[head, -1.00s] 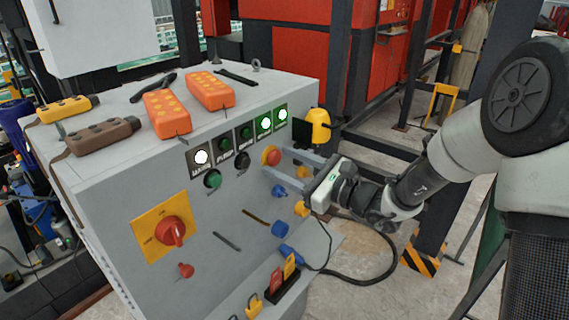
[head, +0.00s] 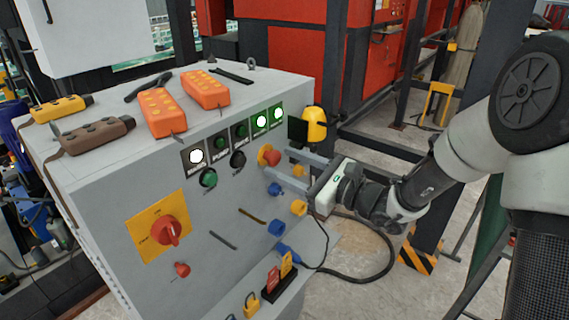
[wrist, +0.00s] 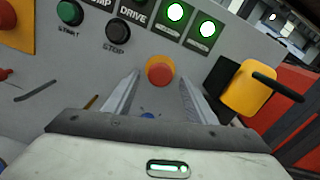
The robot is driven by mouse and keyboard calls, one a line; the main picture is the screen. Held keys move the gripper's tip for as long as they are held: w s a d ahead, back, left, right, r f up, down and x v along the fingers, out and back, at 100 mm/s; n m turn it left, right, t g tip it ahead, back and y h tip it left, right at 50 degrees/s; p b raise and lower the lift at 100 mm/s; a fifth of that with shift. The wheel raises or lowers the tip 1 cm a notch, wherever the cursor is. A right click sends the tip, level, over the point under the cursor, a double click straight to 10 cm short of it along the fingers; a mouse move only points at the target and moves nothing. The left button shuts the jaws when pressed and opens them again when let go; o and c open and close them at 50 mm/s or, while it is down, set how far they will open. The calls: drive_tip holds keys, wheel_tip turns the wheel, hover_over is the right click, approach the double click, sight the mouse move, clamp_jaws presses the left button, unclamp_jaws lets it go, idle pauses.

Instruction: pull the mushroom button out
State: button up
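The red mushroom button (head: 272,158) sits on a yellow collar on the grey control panel (head: 215,260), at the panel's upper right. In the head view its red cap stands out to the right of the collar. In the wrist view the button (wrist: 160,71) is centred between the fingertips and a little beyond them. My gripper (head: 278,162) is open in front of the panel, with one finger on each side of the button and visible gaps to it in the wrist view (wrist: 159,77). No finger touches the cap there.
Lit green lamps (head: 269,117) are above the button. Blue and yellow sockets (head: 276,189) sit below the gripper. Pendants (head: 190,102) lie on the cabinet top.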

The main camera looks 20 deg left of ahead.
drive_tip(key=shift+a, duration=0.1)
drive_tip(key=v, duration=1.7)
drive_tip(key=shift+d, duration=0.2)
